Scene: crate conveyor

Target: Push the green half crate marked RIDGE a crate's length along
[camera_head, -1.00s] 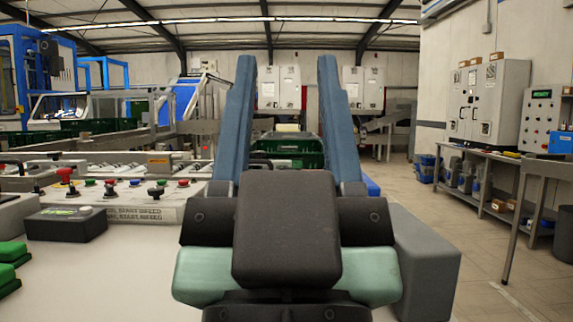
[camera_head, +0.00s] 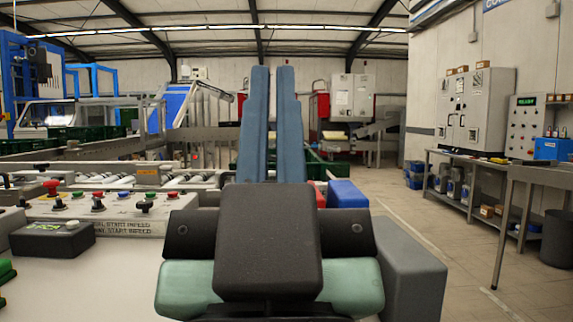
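My gripper (camera_head: 272,72) is in the middle of the view, its two long blue fingers pointing up and away. Part of a green crate (camera_head: 326,168) shows just right of the fingers, farther back. The fingers hide the rest of it, and no RIDGE marking is readable. I cannot tell whether the fingers touch it. More dark green crates (camera_head: 86,132) stand at the far left; their markings are not readable either.
A control panel (camera_head: 95,213) with coloured buttons and a dark box (camera_head: 50,240) lie at left. A blue box (camera_head: 346,194) is right of the fingers. A workbench (camera_head: 465,200) stands at right, with free floor (camera_head: 430,235) before it.

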